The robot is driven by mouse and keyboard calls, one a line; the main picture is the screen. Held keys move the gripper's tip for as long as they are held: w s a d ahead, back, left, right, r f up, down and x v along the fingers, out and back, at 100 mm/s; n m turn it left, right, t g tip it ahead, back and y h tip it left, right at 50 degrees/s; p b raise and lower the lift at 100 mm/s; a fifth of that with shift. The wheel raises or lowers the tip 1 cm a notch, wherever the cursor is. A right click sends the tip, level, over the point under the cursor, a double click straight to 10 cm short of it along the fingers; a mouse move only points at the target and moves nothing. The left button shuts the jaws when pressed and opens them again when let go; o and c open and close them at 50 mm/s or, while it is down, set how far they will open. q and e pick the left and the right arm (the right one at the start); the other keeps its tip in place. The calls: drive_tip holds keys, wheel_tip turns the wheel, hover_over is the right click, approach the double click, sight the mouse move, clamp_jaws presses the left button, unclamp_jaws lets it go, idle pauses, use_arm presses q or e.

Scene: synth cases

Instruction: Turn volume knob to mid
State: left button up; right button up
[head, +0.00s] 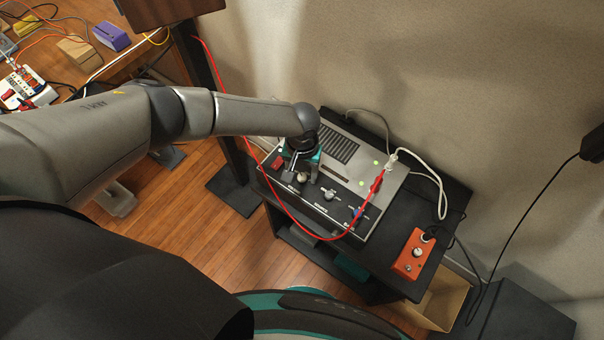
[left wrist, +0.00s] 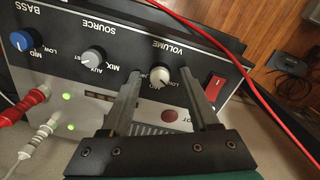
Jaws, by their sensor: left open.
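The volume knob (left wrist: 160,76) is a cream knob on the dark front panel of an amplifier (head: 385,199), with LOW and MID printed beside it. My left gripper (head: 301,176) is over the left part of that panel. In the left wrist view the open gripper (left wrist: 159,74) has one finger on each side of the knob, with gaps visible. Whether the fingertips reach down to the panel is unclear. I cannot read the knob's pointer surely. The knob also shows between the fingers in the head view (head: 302,177). My right gripper is not in view.
A red switch (left wrist: 215,88) sits close beside one finger. A grey source knob (left wrist: 93,61) and a blue bass knob (left wrist: 21,40) share the panel. A red cable (head: 297,222) loops in front of the amplifier. An orange pedal box (head: 411,256) stands on the black stand.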

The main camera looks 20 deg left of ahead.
use_arm(q)
clamp_jaws()
idle(0.5)
